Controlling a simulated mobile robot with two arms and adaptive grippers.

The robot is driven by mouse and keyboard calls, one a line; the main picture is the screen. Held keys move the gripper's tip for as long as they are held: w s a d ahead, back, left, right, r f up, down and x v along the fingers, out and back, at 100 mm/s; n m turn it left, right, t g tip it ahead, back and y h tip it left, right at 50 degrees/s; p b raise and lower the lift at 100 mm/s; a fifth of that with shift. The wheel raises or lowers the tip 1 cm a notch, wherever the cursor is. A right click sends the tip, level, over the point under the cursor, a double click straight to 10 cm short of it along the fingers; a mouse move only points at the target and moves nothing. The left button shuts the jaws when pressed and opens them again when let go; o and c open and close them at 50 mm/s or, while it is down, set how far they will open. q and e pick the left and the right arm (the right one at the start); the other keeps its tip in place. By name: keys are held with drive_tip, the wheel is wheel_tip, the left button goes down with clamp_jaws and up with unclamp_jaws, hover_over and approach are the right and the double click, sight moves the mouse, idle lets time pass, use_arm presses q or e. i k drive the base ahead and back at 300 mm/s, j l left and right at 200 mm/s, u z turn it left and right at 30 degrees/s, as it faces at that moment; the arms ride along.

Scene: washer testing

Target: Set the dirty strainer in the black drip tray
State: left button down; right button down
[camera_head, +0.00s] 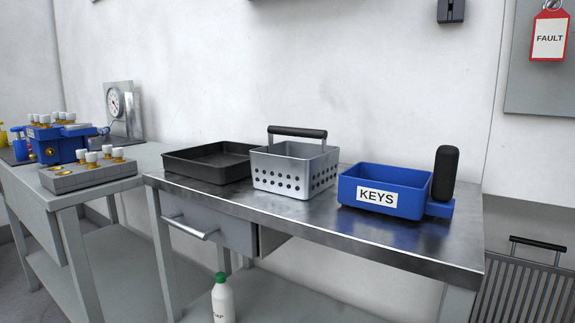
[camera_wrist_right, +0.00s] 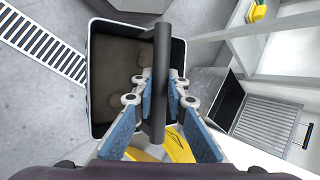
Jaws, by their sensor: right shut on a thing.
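The black drip tray (camera_head: 207,163) lies on the metal table at the left of the head view; its visible inside looks empty. A grey perforated basket (camera_head: 293,170) with a black handle stands right of it, clean-looking. In the right wrist view my right gripper (camera_wrist_right: 160,98) is shut on a dark bar-shaped handle (camera_wrist_right: 161,60). Behind the handle is a dark open box (camera_wrist_right: 96,60) with a light rim and a brownish inside. I cannot tell whether this box hangs from the handle or stands below. Neither gripper shows in the head view.
A blue KEYS bin (camera_head: 385,190) stands right of the basket on the table (camera_head: 270,215). A white bottle (camera_head: 222,300) stands below. A grey ribbed panel with a handle (camera_head: 522,290) is at the right. A floor grate (camera_wrist_right: 40,45) and something yellow (camera_wrist_right: 178,148) show in the wrist view.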

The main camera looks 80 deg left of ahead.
sight(225, 167)
drive_tip(key=k+j+z, duration=0.15)
drive_tip(key=k+z, duration=0.35)
drive_tip(key=k, duration=0.15)
drive_tip(key=k+j+u, duration=0.1)
drive_tip(key=k+u, duration=0.2)
drive_tip(key=u, duration=0.15)
drive_tip(key=k+j+u, duration=0.15)
drive_tip(key=k+u, duration=0.25)
drive_tip(key=i, duration=0.1)
